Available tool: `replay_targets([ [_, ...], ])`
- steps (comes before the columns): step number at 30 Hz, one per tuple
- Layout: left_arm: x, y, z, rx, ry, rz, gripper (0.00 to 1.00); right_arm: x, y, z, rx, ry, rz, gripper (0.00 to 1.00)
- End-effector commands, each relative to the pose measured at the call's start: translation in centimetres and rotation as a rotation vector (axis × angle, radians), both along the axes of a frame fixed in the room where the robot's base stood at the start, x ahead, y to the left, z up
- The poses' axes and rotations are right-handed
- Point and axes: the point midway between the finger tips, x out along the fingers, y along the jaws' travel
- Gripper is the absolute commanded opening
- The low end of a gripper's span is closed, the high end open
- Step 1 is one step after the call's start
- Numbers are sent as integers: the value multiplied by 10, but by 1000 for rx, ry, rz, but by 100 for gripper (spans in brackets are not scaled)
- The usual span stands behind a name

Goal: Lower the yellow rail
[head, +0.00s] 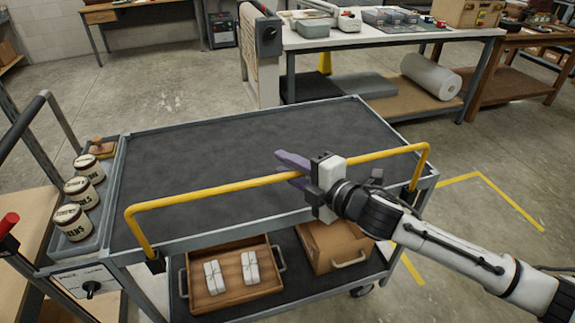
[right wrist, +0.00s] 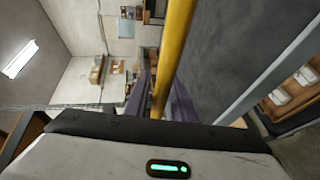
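The yellow rail (head: 220,187) is a bent bar standing up along the near long edge of the grey cart's top deck (head: 190,150). Its two ends come down at the cart's near corners. My right gripper (head: 291,172) has its purple fingers on either side of the rail, right of the rail's middle. In the right wrist view the rail (right wrist: 174,50) runs between the fingers (right wrist: 160,100), which look close against it on both sides. My left gripper is not in view.
The cart's deck is empty. Its lower shelf holds a wooden tray (head: 206,300) with wrapped bundles and a brown case (head: 338,246). Labelled jars (head: 76,190) stand in a side tray at left. A white-topped workbench (head: 350,38) stands behind. Floor at right is open.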

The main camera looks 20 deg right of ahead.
Motion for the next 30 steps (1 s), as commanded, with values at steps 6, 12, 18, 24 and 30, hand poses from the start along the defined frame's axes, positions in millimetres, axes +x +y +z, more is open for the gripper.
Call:
replay_targets([
  [6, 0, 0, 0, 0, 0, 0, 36, 0, 0, 0, 0, 0, 0, 0],
  [12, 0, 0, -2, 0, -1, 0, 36, 0, 0, -4, 0, 1, -1, 0],
  [18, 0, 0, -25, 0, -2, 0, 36, -1, 0, -41, 1, 5, -1, 0],
  [24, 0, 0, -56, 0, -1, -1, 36, 0, 0, -89, 0, 4, -2, 0],
  [30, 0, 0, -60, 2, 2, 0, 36, 0, -1, -96, 0, -1, 0, 0],
])
